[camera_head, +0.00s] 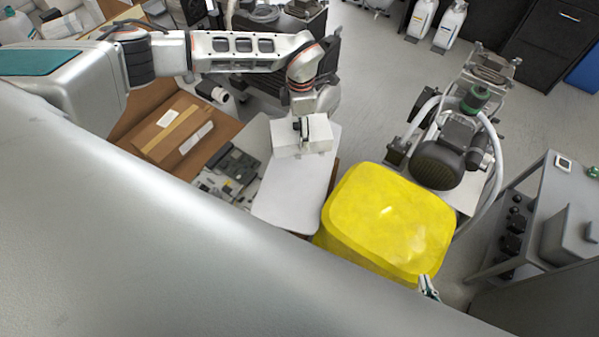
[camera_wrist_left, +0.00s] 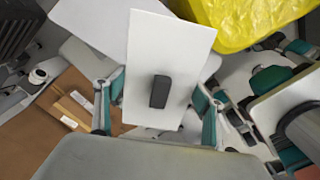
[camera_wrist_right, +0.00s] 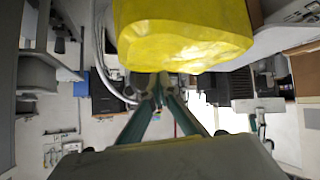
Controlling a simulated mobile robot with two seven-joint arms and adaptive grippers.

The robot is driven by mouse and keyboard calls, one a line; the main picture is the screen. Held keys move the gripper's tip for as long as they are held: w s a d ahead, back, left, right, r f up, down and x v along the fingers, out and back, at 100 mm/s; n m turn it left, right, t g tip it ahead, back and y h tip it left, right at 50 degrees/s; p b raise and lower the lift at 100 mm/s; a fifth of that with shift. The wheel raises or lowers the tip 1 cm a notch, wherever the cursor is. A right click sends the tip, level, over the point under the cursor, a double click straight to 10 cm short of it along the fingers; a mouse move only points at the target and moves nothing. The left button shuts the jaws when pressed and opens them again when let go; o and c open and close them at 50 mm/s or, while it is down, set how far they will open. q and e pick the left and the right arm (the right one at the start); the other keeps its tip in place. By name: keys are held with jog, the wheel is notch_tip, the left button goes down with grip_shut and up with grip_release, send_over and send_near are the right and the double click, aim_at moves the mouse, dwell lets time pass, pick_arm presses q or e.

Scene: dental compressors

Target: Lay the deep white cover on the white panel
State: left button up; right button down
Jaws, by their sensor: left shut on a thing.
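The deep white cover (camera_head: 316,142) is a white box with a dark handle piece on its face. It is over the far end of the white panel (camera_head: 291,190); I cannot tell whether it touches. In the left wrist view the cover (camera_wrist_left: 163,45) stands between the teal fingers, and the panel shows behind it (camera_wrist_left: 92,22). My left gripper (camera_wrist_left: 157,112) is shut on the cover. My right gripper (camera_head: 429,288) is near the yellow bin's near corner, partly hidden by my body. In the right wrist view its fingers (camera_wrist_right: 161,98) converge, with nothing seen between them.
A yellow bin (camera_head: 388,220) stands right of the panel. A cardboard box (camera_head: 172,130) and dark parts (camera_head: 235,167) lie to the left. A compressor (camera_head: 448,155) with a pale hose is at the right, beside a grey cabinet (camera_head: 545,215).

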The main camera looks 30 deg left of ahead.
pick_arm(q)
jog(key=shift+w+d+r, duration=0.25)
jog(key=shift+d, duration=0.1)
notch_tip(320, 180, down, 16)
jog(key=b, duration=0.3)
notch_tip(320, 180, down, 4)
jog(key=shift+r+b, duration=0.25)
jog(key=shift+b, duration=0.3)
jog(key=shift+f, duration=0.3)
jog(key=shift+r, duration=0.15)
jog(key=o, duration=1.2)
pick_arm(e)
jog(key=f, duration=0.2)
jog(key=d, duration=0.1)
jog(key=shift+w+d+f, duration=0.1)
jog(key=shift+w+f, duration=0.2)
jog(key=shift+f, duration=0.1)
